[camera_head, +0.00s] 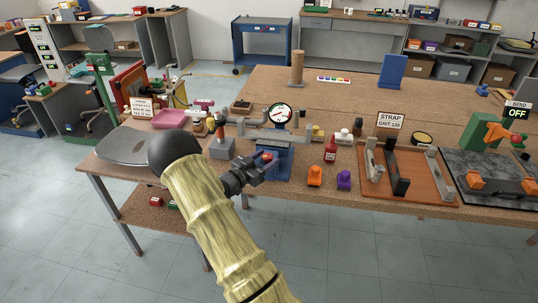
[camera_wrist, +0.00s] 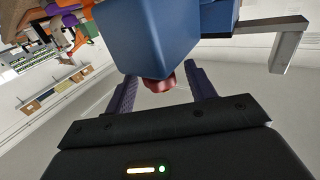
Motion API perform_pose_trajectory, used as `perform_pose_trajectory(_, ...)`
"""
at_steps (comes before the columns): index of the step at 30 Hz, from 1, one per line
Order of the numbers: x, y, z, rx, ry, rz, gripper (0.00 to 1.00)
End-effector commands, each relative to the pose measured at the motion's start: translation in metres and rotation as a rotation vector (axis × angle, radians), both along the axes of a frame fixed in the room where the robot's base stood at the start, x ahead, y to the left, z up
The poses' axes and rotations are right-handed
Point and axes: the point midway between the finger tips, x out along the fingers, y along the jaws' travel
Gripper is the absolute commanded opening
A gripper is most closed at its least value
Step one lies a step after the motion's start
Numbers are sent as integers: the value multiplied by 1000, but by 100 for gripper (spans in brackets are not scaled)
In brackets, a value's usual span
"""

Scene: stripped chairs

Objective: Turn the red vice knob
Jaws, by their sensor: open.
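The red vice knob (camera_head: 267,156) is on the near face of the blue vice (camera_head: 272,168), at the front edge of the bench in the head view. My gripper (camera_head: 257,170) is just in front of it. In the wrist view the red knob (camera_wrist: 163,84) shows below the blue vice body (camera_wrist: 160,38), between my two spread fingers (camera_wrist: 161,80). A gap shows beside the knob on each side. The blue body hides part of the knob, and I cannot tell how deep the fingers reach around it.
A dial gauge (camera_head: 280,114) stands behind the vice. A red bottle (camera_head: 330,150), an orange piece (camera_head: 315,175) and a purple piece (camera_head: 344,179) stand to its right on the bench (camera_head: 360,132). A grey block (camera_head: 221,149) is to the left. The floor in front is clear.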

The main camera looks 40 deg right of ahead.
Motion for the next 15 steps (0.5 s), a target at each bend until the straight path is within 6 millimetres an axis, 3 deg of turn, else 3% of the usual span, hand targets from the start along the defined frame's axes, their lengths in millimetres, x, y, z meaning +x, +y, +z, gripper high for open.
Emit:
perform_pose_trajectory(4,2,-14,1,-1,0,-1,55)
perform_pose_trajectory(13,2,-16,0,0,0,0,55)
perform_pose_trajectory(15,2,-16,0,0,0,0,43)
